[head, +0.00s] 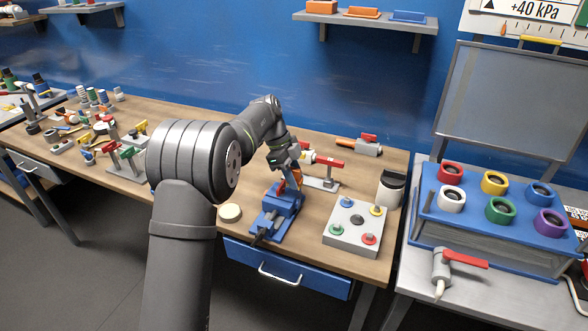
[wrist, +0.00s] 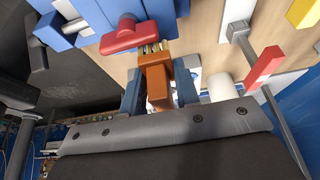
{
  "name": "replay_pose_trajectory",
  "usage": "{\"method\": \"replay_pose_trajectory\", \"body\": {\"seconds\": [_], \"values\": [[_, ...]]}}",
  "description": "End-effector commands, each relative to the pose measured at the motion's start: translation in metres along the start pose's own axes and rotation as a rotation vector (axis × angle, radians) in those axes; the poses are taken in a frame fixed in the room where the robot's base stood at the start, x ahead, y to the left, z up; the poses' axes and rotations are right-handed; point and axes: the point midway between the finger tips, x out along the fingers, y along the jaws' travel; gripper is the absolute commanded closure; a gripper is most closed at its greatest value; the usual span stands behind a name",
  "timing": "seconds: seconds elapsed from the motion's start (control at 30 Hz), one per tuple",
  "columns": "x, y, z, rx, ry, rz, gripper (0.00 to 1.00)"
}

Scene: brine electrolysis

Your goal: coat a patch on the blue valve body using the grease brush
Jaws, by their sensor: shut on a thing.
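The grease brush (wrist: 158,88) is orange with short bristles and is held in my gripper (wrist: 157,80), between its two blue fingers. The blue valve body (wrist: 76,26), with a red handle (wrist: 124,36) and a metal stub, lies just beyond the bristles in the wrist view. The bristles are close by the red handle; I cannot tell whether they touch the blue body. In the head view my gripper (head: 291,173) is low over the blue assembly (head: 277,204) near the bench's front edge. My gripper partly hides its top, and no grease patch can be made out.
A red-handled fitting on a stand (head: 325,169) is close behind on the right. A grey plate with coloured knobs (head: 338,240) and a black-topped white container (head: 390,190) stand to the right. A pale round disc (head: 230,212) lies left. Small parts crowd the bench's left end.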

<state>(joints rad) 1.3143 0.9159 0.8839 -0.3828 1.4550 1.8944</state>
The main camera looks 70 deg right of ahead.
Motion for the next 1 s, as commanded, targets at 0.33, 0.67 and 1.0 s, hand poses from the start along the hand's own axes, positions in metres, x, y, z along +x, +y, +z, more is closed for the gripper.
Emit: {"method": "replay_pose_trajectory", "body": {"seconds": [0.33, 0.67, 1.0], "values": [[0.023, 0.011, 0.010, -0.001, 0.000, 0.000, 0.93], [0.026, 0.041, 0.011, -0.001, 0.000, 0.000, 0.93], [0.027, 0.008, 0.011, 0.000, 0.000, 0.000, 0.93]]}}
